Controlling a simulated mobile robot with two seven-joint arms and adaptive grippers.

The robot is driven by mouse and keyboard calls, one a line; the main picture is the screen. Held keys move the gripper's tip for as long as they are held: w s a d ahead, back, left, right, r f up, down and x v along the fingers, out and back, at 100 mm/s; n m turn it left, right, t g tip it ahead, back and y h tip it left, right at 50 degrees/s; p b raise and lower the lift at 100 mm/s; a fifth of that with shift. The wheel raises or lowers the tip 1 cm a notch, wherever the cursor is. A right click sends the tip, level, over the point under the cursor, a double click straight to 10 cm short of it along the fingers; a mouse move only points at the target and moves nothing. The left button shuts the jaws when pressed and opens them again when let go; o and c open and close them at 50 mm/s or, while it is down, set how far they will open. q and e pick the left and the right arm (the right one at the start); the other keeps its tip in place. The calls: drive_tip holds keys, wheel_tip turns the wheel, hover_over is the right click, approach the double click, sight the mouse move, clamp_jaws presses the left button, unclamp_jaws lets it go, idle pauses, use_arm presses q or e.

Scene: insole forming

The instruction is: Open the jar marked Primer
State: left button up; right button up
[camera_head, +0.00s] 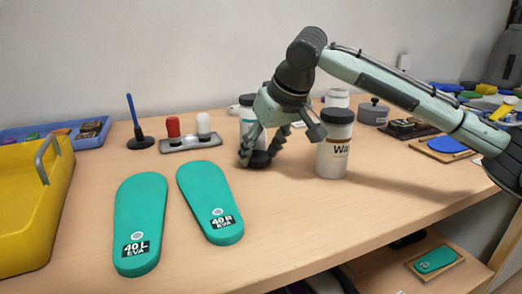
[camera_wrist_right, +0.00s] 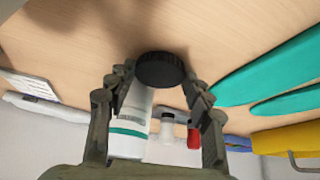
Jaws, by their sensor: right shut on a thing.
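No label reading Primer is readable. My right gripper (camera_head: 260,157) is shut on a round black lid (camera_head: 262,160), low over the table. In the right wrist view the ribbed lid (camera_wrist_right: 160,69) sits between the fingertips (camera_wrist_right: 157,82). I cannot tell whether it touches the table. A white jar with a teal band (camera_head: 247,122) and a dark top stands just behind the gripper, partly hidden; it also shows in the wrist view (camera_wrist_right: 131,118). A white jar starting "Wa" (camera_head: 333,158) with a black lid stands to the right. My left gripper is not in view.
A whitish jar (camera_head: 338,97) stands behind, partly hidden. Two green insoles (camera_head: 140,215) (camera_head: 208,195) lie in front on the left. A stand with red and white knobs (camera_head: 190,143), a yellow case (camera_head: 30,210) and a grey pot (camera_head: 373,112) are around. The front-right tabletop is clear.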

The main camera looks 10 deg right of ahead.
drive_tip(key=o, duration=0.5)
drive_tip(key=shift+f, duration=0.1)
drive_tip(key=shift+o, duration=1.3)
